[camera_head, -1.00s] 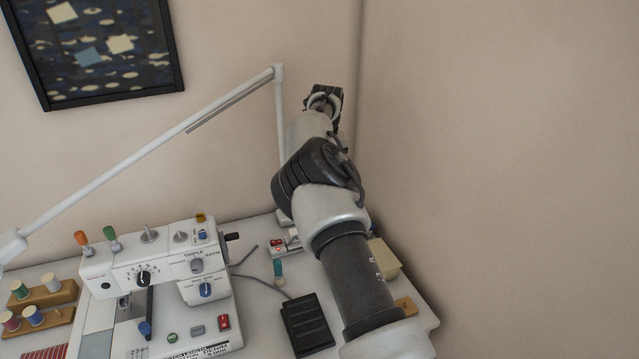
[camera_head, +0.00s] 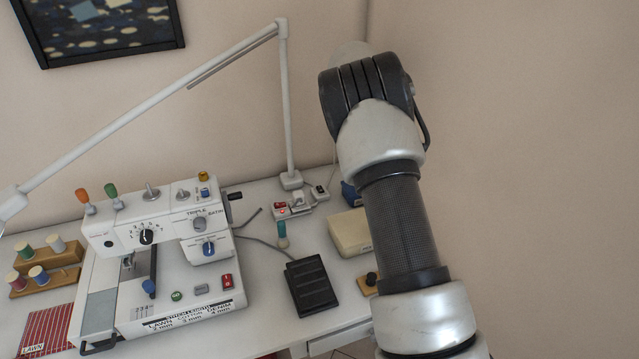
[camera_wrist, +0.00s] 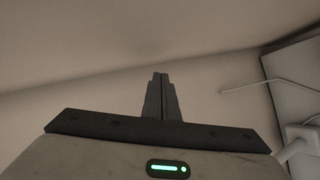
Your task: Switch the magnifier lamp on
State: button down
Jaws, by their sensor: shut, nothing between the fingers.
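The magnifier lamp (camera_head: 150,115) is a white jointed arm on a thin post. The post stands on a small base (camera_head: 291,181) at the back of the table. The arm slopes down to a joint or head (camera_head: 10,203) cut off by the left edge. A white power strip (camera_head: 296,208) with a red switch (camera_head: 280,206) lies before the base. I cannot tell whether the lamp is lit. In the wrist view my gripper (camera_wrist: 161,76) is shut and empty, with plain wall beyond. In the head view my own arm hides it.
A sewing machine (camera_head: 160,250) fills the middle left, with spools (camera_head: 40,272) beside it. A black pedal (camera_head: 311,286), a cream box (camera_head: 349,232) and a small teal bottle (camera_head: 282,236) stand on the right. Walls close in behind and right.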

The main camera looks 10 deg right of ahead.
jog(key=s+a+f+m+g, duration=0.2)
jog(key=s+f+m+g, duration=0.3)
jog(key=f, duration=0.5)
jog(key=m+g+y+b, duration=0.3)
jog(key=m+g+y, duration=0.1)
jog(key=y, duration=0.2)
send_over(319, 188)
jog(key=s, duration=0.1)
notch_tip(319, 188, down, 19)
jog(key=shift+r, duration=0.1)
jog(key=shift+f, duration=0.8)
jog(key=shift+w+a+f+b, duration=0.1)
jog(key=shift+w+f+b, duration=0.3)
jog(key=shift+f+b, duration=0.15)
jog(key=shift+w+r, duration=0.1)
jog(key=shift+w, duration=0.05)
